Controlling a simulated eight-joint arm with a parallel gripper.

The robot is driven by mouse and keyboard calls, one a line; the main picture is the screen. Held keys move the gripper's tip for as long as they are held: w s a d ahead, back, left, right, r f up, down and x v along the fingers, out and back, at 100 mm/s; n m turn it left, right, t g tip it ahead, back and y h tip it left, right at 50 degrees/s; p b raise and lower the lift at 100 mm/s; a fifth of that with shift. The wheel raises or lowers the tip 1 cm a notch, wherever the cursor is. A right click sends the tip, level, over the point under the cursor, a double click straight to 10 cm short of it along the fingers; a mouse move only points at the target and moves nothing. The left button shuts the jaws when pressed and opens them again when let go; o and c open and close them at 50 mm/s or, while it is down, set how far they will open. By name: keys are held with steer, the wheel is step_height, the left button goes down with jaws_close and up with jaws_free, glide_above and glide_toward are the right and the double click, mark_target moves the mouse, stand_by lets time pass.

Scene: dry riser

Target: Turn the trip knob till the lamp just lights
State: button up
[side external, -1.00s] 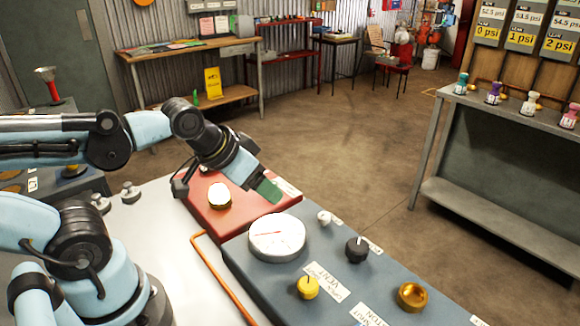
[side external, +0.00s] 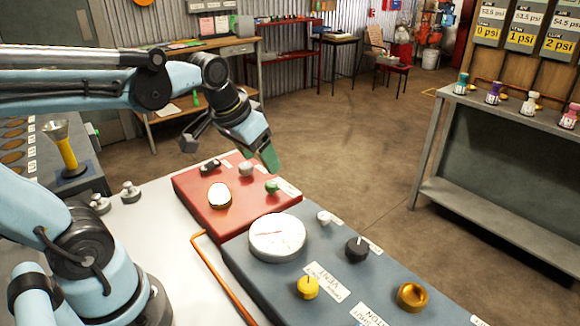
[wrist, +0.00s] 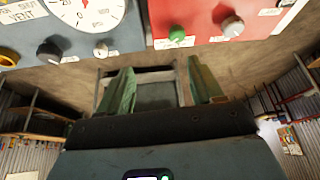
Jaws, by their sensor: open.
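My gripper (side external: 264,155) hangs above the far right edge of the red panel (side external: 207,224), with green fingers spread and nothing between them; the wrist view shows the gap (wrist: 160,84). On the red panel are a black knob (side external: 209,167), a grey knob (side external: 245,169), a green knob (side external: 271,187) and a round white face in a gold rim (side external: 219,195). The green knob (wrist: 177,34) and grey knob (wrist: 232,26) show in the wrist view, apart from the fingers. I cannot read which knob is the trip knob, or tell which part is the lamp.
The blue-grey panel (side external: 250,287) carries a white gauge (side external: 277,238), a white knob (side external: 324,217), a black knob (side external: 357,249), a yellow knob (side external: 307,288) and a brass ring (side external: 411,296). A copper pipe (side external: 222,275) runs beside it. Air above both panels is mostly clear.

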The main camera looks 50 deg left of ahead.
steer(key=w+a+r+n+g, duration=0.1)
steer(key=w+a+r+g, duration=0.15)
steer(key=a, duration=0.45)
steer(key=n+g, duration=0.2)
steer(key=g, duration=0.1)
glide_toward(245, 165)
steer(key=shift+t+h, duration=0.25)
steer(key=shift+h, duration=0.05)
steer(key=f, duration=0.8)
steer(key=shift+s+a+f, duration=0.2)
steer(key=shift+f, duration=0.15)
steer(key=shift+c, duration=0.5)
